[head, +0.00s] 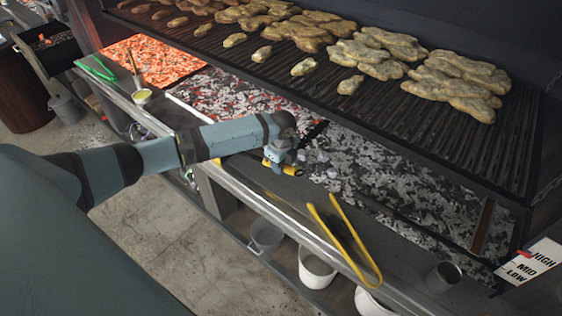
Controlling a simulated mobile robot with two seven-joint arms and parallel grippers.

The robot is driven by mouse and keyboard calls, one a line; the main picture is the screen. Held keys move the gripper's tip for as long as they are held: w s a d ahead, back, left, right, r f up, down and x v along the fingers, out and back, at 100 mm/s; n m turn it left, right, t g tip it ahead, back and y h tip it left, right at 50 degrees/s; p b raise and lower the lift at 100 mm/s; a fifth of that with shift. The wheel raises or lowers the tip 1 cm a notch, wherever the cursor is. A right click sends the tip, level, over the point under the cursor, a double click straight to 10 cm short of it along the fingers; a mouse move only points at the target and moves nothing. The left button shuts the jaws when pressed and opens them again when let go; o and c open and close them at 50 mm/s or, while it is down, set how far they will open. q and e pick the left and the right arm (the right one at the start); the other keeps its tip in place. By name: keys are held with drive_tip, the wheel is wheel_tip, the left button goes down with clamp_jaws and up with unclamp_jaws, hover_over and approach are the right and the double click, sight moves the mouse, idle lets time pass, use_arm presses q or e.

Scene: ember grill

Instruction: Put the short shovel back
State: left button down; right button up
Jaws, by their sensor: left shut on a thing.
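My left arm reaches in from the left across the counter. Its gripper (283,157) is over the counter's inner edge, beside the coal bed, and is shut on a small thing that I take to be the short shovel. The gripper and wrist hide most of it. A dark, narrow piece (314,132) sticks out beyond the gripper over the ash, and a yellow part (293,170) shows on the near side. I cannot tell which of these belongs to the shovel. My right gripper is not in view.
Yellow tongs (345,240) lie on the counter right of the gripper, near a metal cup (443,277). Grey coals (400,180) lie under the grate (400,115) with meat on it. White buckets (317,268) stand below.

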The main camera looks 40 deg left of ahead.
use_arm(q)
drive_tip(key=shift+c, duration=1.9)
unclamp_jaws()
drive_tip(key=shift+r, duration=0.1)
wheel_tip(320, 180, up, 4)
drive_tip(key=p, duration=0.3)
drive_tip(key=shift+d+f, duration=0.1)
drive_tip(key=shift+f, duration=0.1)
wheel_tip(320, 180, up, 2)
drive_tip(key=shift+r+p, duration=0.2)
drive_tip(key=shift+p, duration=0.25)
drive_tip(key=shift+s+d+r, duration=0.1)
drive_tip(key=shift+r, duration=1.4)
